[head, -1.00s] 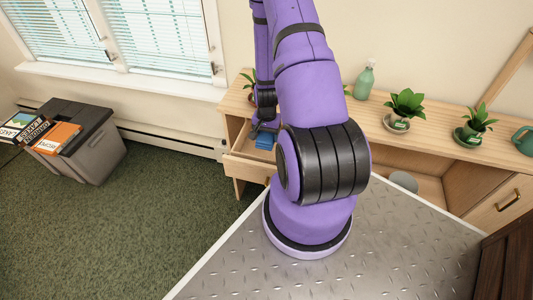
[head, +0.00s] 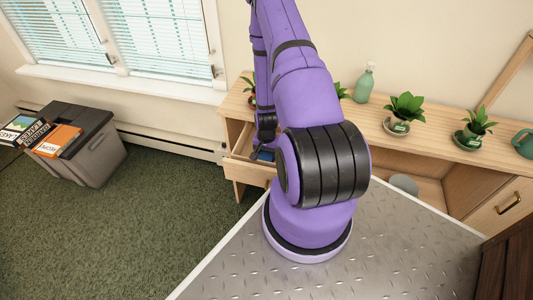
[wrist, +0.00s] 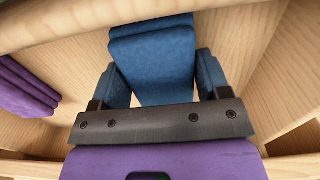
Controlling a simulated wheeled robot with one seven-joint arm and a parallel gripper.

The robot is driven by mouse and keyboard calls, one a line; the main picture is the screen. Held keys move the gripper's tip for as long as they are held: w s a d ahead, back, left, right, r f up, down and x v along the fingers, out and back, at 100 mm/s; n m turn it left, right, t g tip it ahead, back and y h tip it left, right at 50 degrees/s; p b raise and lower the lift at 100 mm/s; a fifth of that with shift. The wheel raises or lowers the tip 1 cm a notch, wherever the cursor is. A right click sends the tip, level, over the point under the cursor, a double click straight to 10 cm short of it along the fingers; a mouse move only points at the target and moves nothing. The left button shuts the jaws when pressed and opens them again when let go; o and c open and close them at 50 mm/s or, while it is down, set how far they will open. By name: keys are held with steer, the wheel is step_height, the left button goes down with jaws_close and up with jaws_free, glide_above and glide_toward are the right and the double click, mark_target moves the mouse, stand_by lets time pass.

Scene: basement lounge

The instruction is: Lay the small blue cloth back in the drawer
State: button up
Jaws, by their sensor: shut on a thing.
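The small blue cloth (wrist: 155,65) is folded into a thick pad. My gripper (wrist: 161,78) is shut on it, with one finger at each side of it in the wrist view. The drawer (head: 250,173) is pulled open at the left end of the wooden cabinet. In the head view, the blue cloth (head: 263,156) shows as a small patch low in the drawer opening, partly hidden by my arm. Pale wooden drawer walls surround it in the wrist view. I cannot tell whether the cloth touches the drawer floor.
A folded purple cloth (wrist: 27,88) lies at the left in the wrist view. Potted plants (head: 405,108), a green bottle (head: 364,84) and a teal pot (head: 523,143) stand on the cabinet top. A grey bin (head: 92,158) stands on the green carpet at left.

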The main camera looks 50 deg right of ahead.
mark_target(267, 153)
steer(key=o, duration=0.8)
